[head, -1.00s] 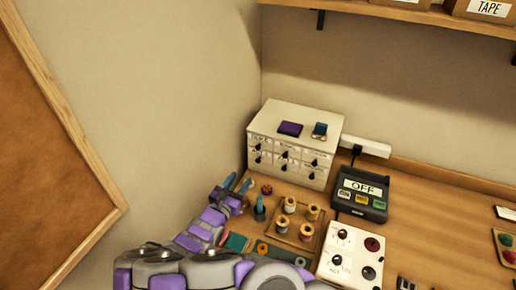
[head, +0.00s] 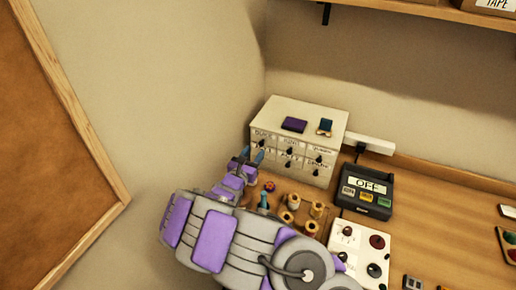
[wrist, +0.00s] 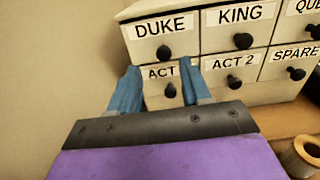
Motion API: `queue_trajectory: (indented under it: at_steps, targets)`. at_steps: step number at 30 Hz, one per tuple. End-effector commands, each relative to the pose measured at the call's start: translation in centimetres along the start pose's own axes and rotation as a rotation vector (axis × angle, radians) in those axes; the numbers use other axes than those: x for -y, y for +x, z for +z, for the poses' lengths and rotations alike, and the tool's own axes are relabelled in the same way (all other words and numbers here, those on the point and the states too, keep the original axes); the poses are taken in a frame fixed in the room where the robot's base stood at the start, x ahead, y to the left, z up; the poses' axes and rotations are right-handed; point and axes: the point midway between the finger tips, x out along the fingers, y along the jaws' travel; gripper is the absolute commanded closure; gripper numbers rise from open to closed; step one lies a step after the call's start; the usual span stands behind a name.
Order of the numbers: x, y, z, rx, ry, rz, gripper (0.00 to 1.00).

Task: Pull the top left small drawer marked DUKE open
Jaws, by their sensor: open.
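The white drawer cabinet (head: 300,128) stands on the table against the wall, with two rows of small labelled drawers. The DUKE drawer (wrist: 148,42) is at the top left in the wrist view, closed, with a dark round knob (wrist: 164,52). My gripper (wrist: 160,80) is open, its two blue fingers pointing at the cabinet, below the DUKE knob and in front of the ACT drawer at the lower left. Nothing shows between the fingers. In the head view my gripper (head: 251,156) is close to the cabinet's left front.
KING (wrist: 236,30) is right of DUKE; ACT 2 (wrist: 232,72) is below it. A black OFF box (head: 363,191) and a white knob panel (head: 362,250) stand to the right.

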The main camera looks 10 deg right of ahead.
Motion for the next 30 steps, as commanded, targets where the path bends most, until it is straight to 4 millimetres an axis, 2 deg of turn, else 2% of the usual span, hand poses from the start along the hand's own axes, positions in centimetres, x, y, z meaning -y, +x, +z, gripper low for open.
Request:
queue_trajectory:
  at_steps: [3, 9, 21, 30]
  targets:
    - [0.2, 2.1, -0.1, 0.0, 0.006, -0.004, 0.52]
    - [0.4, 4.3, 0.0, -0.001, 0.005, -0.002, 0.52]
    - [0.0, 4.6, 0.1, 0.003, 0.001, 0.0, 0.53]
    - [0.2, 4.7, 0.1, 0.001, 0.003, 0.0, 0.82]
